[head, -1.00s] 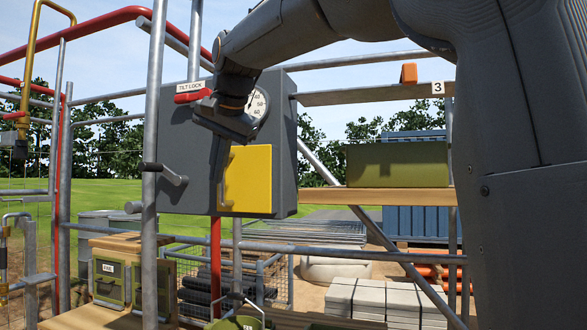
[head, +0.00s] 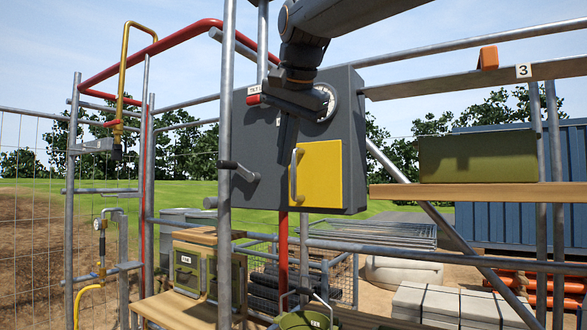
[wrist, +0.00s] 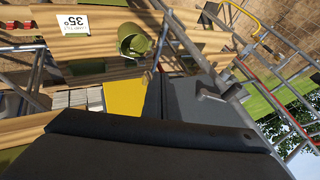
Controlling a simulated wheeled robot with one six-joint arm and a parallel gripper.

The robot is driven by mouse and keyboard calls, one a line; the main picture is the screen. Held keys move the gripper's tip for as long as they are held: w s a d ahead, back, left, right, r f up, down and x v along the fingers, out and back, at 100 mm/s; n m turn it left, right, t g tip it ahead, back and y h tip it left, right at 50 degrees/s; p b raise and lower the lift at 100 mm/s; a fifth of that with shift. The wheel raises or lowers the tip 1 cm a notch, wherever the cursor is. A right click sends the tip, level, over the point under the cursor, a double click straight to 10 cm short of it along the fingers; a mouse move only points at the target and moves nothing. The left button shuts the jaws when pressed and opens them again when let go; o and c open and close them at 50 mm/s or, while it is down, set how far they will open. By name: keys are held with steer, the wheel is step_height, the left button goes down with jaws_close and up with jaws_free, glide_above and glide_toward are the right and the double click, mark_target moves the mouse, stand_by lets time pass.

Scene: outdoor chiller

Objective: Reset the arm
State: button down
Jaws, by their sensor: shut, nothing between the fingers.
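My arm reaches in from the top of the head view. My gripper (head: 302,98) is dark grey, shut and empty. It shows in front of the grey control box (head: 265,190) and covers most of the round gauge. I cannot tell how far it stands from the box. In the wrist view a dark part of my gripper (wrist: 160,150) fills the bottom. The box's yellow door (head: 320,172) looks closed, with a pale handle; yellow also shows in the wrist view (wrist: 123,98).
Grey scaffold posts (head: 225,240) and rails stand around the box. A lever (head: 240,171) sticks out at its left. A shelf (head: 455,195) at right holds a green case (head: 478,157).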

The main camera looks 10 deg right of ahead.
steer(key=s+a+r+b, duration=0.1)
steer(key=s+a+r, duration=0.2)
steer(key=r, duration=0.3)
steer(key=w+d+f+n+g+b, duration=0.1)
steer(key=d+f, duration=0.1)
steer(key=f, duration=1)
steer(key=w+d+f+n+g, duration=0.1)
steer(key=d+f+n, duration=0.1)
steer(key=f, duration=1)
steer(key=w+d+f+n+g+b, duration=0.1)
steer(key=w+d+f, duration=0.1)
steer(key=f, duration=1)
steer(key=s+d+f+n+g, duration=0.1)
steer(key=s+d+f, duration=0.1)
steer(key=s+f, duration=0.4)
steer(key=s+d+f+n+g+b, duration=0.1)
steer(key=s+d+f, duration=0.2)
steer(key=s+f, duration=0.4)
steer(key=s+d+f+n+g+b, duration=0.1)
steer(key=s+f, duration=0.5)
steer(key=f, duration=1)
steer(key=shift+s+d+f+n+h, duration=0.3)
steer(key=shift+d+n, duration=0.2)
steer(key=shift+d, duration=0.25)
